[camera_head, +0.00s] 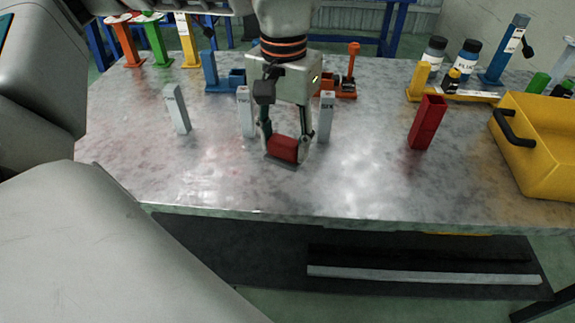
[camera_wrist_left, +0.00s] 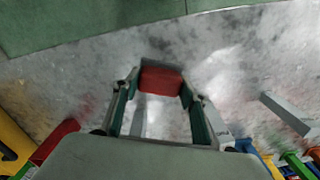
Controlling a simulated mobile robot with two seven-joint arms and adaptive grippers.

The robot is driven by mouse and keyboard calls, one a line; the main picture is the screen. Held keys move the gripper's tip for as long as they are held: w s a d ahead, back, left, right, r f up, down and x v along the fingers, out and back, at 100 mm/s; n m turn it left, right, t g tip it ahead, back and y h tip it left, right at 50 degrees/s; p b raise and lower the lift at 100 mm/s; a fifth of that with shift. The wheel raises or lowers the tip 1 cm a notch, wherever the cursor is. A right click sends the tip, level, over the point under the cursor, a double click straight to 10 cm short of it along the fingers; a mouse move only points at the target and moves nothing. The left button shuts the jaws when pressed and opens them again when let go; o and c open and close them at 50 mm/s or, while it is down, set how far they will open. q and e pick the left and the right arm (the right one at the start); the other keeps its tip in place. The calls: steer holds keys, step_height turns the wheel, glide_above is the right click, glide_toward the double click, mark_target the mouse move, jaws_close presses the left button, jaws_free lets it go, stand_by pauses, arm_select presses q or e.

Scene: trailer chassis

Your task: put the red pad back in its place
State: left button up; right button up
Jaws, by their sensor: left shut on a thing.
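The red pad (camera_head: 283,148) is between the two fingers of my left gripper (camera_head: 285,150), which is shut on it. A thin grey strip shows along the pad's front lower edge; I cannot tell whether it is part of the pad or whether it touches the table. In the left wrist view the red pad (camera_wrist_left: 160,80) sits across the fingertips of the left gripper (camera_wrist_left: 160,84). A hollow-topped upright red block (camera_head: 427,122) stands apart to the right. My right gripper is not in view.
Grey labelled posts (camera_head: 177,109) stand on the marble table (camera_head: 375,180), two close beside the left gripper. A yellow crate (camera_head: 545,165) is at right. Bottles and coloured stands line the back. The table's front middle is clear.

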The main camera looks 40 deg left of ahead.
arm_select(q)
steer(key=shift+f, duration=0.45)
step_height(320, 180, down, 6)
steer(key=shift+r+b, duration=0.2)
steer(key=shift+b, duration=0.45)
steer(key=shift+r, duration=0.1)
steer(key=o, duration=1.2)
